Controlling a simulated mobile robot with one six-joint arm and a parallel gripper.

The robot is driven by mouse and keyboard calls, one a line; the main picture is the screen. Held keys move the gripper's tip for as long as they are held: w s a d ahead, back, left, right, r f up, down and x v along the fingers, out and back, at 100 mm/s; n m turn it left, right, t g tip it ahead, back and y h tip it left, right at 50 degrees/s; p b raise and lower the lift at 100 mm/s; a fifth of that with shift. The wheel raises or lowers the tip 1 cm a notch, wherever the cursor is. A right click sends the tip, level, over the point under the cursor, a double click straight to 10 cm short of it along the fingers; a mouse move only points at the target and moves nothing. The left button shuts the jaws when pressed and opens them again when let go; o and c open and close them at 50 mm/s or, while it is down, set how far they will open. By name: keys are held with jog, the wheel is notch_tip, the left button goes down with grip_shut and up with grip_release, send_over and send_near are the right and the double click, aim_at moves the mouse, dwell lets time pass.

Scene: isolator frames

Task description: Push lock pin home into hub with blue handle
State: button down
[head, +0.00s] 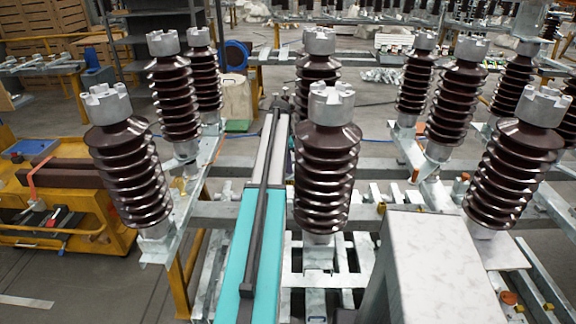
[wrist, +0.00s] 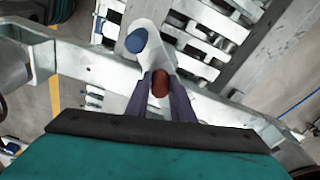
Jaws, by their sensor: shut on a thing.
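In the wrist view, the two purple fingers of my gripper (wrist: 163,94) are shut on a red-brown rounded piece (wrist: 160,82), which looks like the head of the lock pin. Its shaft is not visible. Just beyond it is a pale grey-white hub-like part (wrist: 151,58) with a round blue end (wrist: 137,41), which looks like the blue handle seen end-on. The red-brown piece overlaps the near end of the pale part; I cannot tell how deep it sits. My fingertips and these parts cannot be made out in the head view.
Brown ribbed insulators stand around, one close in front (head: 323,170) and one at left (head: 130,165). A galvanized beam (wrist: 90,65) crosses the wrist view behind the fingers. A grey box (head: 440,265) stands at front right, a yellow cart (head: 90,255) at left.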

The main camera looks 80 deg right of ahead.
jog(key=shift+f, duration=0.35)
jog(key=c, duration=1.5)
grip_release()
jog(key=shift+o, duration=0.2)
jog(key=shift+r, duration=0.15)
notch_tip(320, 180, up, 14)
jog(key=w+b, duration=0.1)
jog(key=b, duration=0.2)
jog(key=shift+w+a+f+b, duration=0.25)
jog(key=shift+a+b, duration=0.05)
